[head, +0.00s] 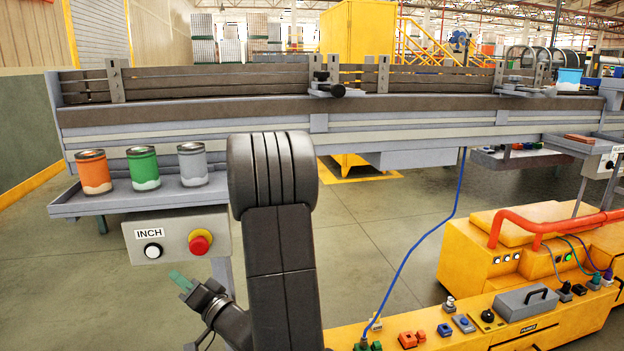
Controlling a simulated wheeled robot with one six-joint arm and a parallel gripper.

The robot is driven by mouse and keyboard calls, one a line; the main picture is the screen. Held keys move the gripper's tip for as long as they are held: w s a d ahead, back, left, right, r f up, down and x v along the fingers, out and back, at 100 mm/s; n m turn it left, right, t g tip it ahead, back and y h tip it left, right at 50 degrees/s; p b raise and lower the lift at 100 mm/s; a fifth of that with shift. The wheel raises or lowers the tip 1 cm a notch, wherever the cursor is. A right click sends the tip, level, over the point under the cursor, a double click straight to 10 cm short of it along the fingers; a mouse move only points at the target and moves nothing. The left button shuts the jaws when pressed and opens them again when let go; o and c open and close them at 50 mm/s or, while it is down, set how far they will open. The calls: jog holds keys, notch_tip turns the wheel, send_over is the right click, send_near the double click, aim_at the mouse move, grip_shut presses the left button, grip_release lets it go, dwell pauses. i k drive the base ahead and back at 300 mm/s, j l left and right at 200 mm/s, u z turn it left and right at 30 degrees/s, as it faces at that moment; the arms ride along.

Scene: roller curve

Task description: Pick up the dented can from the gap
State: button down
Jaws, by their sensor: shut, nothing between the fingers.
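Three cans stand upright in a row on a grey side shelf (70,204) at the left: an orange can (92,172), a green can (143,168) and a plain grey can (192,165). I cannot make out a dent on any of them. No can in a gap shows; the conveyor's rail and side (220,115) hide most of its bed. My gripper (178,280), with teal fingertips, is low at the left, below the shelf and the INCH box. It is shut and empty, apart from the cans and pointing up and left.
The INCH box (178,237) with a red stop button hangs under the shelf, close above my gripper. My own arm blocks the middle foreground. A yellow machine (545,245) with a red hose stands at right; a blue cable (412,250) hangs by it. A blue-topped bucket (568,80) sits far right.

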aim_at(568, 77)
jog(key=i+l, duration=0.1)
jog(key=l, duration=0.3)
jog(key=i+l, duration=0.15)
jog(key=l, duration=0.3)
jog(key=i+l, duration=0.1)
jog(key=l, duration=0.3)
jog(key=i+l, duration=0.1)
jog(key=l, duration=0.35)
jog(key=i+l+u, duration=0.15)
jog(key=l+u, duration=0.25)
jog(key=l, duration=0.45)
jog(key=l+u, duration=0.4)
jog(key=l, duration=0.45)
jog(key=k+j+z, duration=0.25)
jog(key=l, duration=0.2)
